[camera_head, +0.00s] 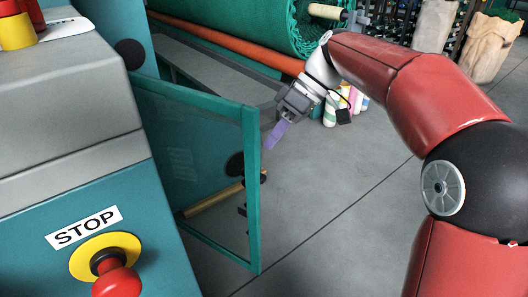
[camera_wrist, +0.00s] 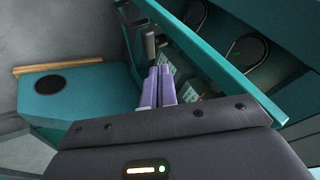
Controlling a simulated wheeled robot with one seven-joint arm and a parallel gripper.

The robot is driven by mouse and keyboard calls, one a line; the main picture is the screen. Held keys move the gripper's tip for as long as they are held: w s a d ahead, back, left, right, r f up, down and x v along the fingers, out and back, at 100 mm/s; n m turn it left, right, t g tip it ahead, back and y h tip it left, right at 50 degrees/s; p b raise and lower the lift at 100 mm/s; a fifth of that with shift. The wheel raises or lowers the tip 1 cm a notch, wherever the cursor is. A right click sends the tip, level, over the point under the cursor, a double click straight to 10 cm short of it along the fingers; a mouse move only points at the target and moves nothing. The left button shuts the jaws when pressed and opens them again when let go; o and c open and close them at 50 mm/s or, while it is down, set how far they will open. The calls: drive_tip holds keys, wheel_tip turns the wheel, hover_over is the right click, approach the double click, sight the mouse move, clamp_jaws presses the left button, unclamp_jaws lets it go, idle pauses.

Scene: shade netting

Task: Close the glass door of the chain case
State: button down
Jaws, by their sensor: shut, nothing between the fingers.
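The glass door (camera_head: 250,180) has a teal frame and stands open, swung out from the teal machine body. Its clear pane shows dark parts behind it. My gripper (camera_head: 270,145) is just right of the upper part of the door's free upright edge, with its purple fingers shut together and empty, pointing down. I cannot tell if the fingers touch the frame. In the wrist view the shut fingers (camera_wrist: 158,86) are beside a long slanted teal bar (camera_wrist: 215,60), which looks like part of a frame. The chain is not clearly visible.
A red STOP button (camera_head: 116,281) on a yellow ring sits on the machine's front at lower left. A roll of green netting (camera_head: 250,22) and an orange tube (camera_head: 230,47) lie behind. A wooden bar (camera_wrist: 70,65) edges a teal panel in the wrist view. Grey floor (camera_head: 330,220) right of the door is clear.

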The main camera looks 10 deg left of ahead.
drive_tip(key=shift+s+a+f, duration=0.1)
drive_tip(key=shift+s+a, duration=0.15)
drive_tip(key=shift+s, duration=0.4)
drive_tip(key=shift+s+a+f, duration=0.1)
drive_tip(key=shift+s+a, duration=0.15)
drive_tip(key=shift+s, duration=0.45)
drive_tip(key=shift+s+a, duration=0.25)
drive_tip(key=shift+s, duration=0.4)
